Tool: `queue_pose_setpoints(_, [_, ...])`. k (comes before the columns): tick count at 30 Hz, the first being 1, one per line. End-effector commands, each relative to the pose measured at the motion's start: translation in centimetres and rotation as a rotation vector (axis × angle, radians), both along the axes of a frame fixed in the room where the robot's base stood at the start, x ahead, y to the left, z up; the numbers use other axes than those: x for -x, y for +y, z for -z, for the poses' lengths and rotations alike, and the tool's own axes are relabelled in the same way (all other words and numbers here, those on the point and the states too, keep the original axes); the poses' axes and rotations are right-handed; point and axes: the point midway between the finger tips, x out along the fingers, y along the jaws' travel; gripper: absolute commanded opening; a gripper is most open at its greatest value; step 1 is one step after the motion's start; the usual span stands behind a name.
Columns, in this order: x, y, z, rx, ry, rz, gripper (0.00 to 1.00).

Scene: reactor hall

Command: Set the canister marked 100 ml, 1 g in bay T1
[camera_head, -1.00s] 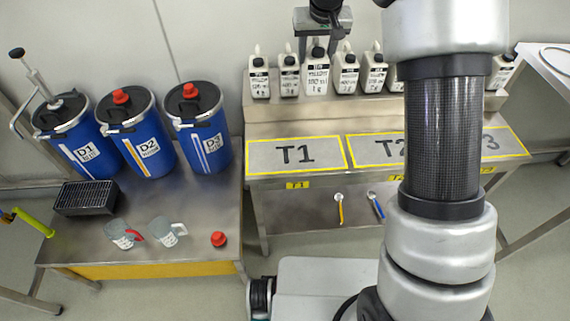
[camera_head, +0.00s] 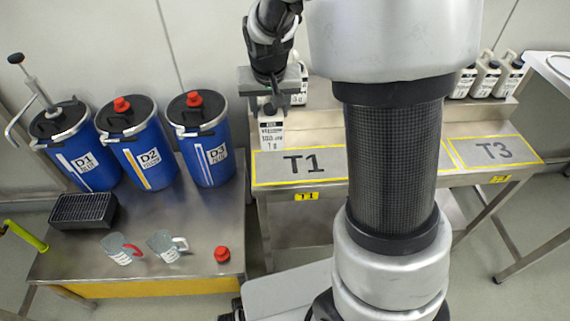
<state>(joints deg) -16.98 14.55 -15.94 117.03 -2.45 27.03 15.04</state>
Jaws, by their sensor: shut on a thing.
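My gripper (camera_head: 271,102) is shut on a white canister (camera_head: 271,134) with a dark-topped label, holding it upright by its top. The label's print is too small to read surely. The canister is over or at the back left part of bay T1 (camera_head: 322,176), a grey panel with a yellow border. I cannot tell whether its base touches the panel. Other white canisters (camera_head: 486,79) stand on the raised shelf behind; one shows just behind my gripper (camera_head: 299,88). My arm hides much of the row and bay T2.
Bay T3 (camera_head: 497,151) is empty at the right. Blue drums D1 (camera_head: 82,150), D2 (camera_head: 137,146) and D3 (camera_head: 203,141) stand on the left bench.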

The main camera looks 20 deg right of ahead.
Motion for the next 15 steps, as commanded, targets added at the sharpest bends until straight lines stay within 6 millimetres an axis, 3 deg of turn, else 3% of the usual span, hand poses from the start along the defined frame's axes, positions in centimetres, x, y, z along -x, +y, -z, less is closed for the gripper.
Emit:
queue_pose_setpoints(10, [0.4,-0.2,5.3,-0.002,0.001,0.009,0.13])
queue_pose_setpoints(15, [0.3,-0.2,6.5,-0.002,-0.002,0.009,0.13])
